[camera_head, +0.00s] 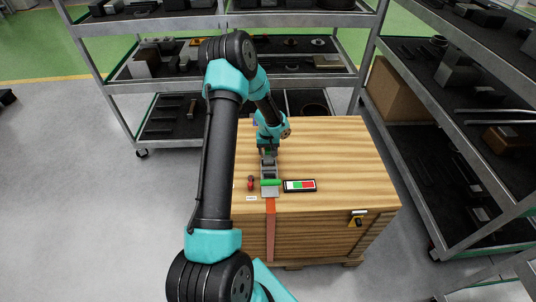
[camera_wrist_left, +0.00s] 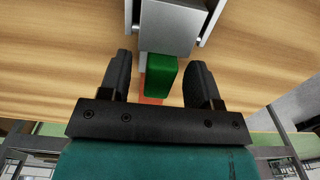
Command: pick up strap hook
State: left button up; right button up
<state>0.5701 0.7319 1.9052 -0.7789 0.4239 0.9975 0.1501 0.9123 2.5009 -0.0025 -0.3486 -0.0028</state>
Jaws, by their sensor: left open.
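A grey metal buckle (camera_head: 268,170) with a green bar (camera_head: 271,182) lies on top of the wooden crate. An orange strap (camera_head: 270,230) runs from it down the crate's front. My left gripper (camera_head: 267,150) points down just behind the buckle. In the left wrist view, a green block (camera_wrist_left: 161,75), likely the strap hook's grip, sits between my open fingers, with gaps at both sides. A silver metal part (camera_wrist_left: 172,25) adjoins it, and a bit of orange strap (camera_wrist_left: 154,88) shows below. The hook's own shape is hidden. My right gripper is not in view.
The wooden crate (camera_head: 335,150) has free top at the right. A red-and-black tool (camera_head: 250,183) lies left of the buckle, and a panel with green and red fields (camera_head: 300,185) lies right of it. Loaded metal shelves stand behind and at the right.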

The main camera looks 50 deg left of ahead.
aim_at(268, 149)
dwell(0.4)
pick_arm(q)
jog(key=c, duration=0.8)
jog(key=shift+r, duration=0.1)
notch_tip(268, 149, up, 10)
jog(key=shift+f, duration=0.1)
jog(key=shift+f, duration=0.1)
dwell(0.5)
jog(key=shift+w+a+f, duration=0.2)
jog(key=shift+f, duration=0.25)
jog(key=shift+w+a+f, duration=0.15)
jog(key=shift+a+f, duration=0.05)
jog(key=shift+f, duration=0.25)
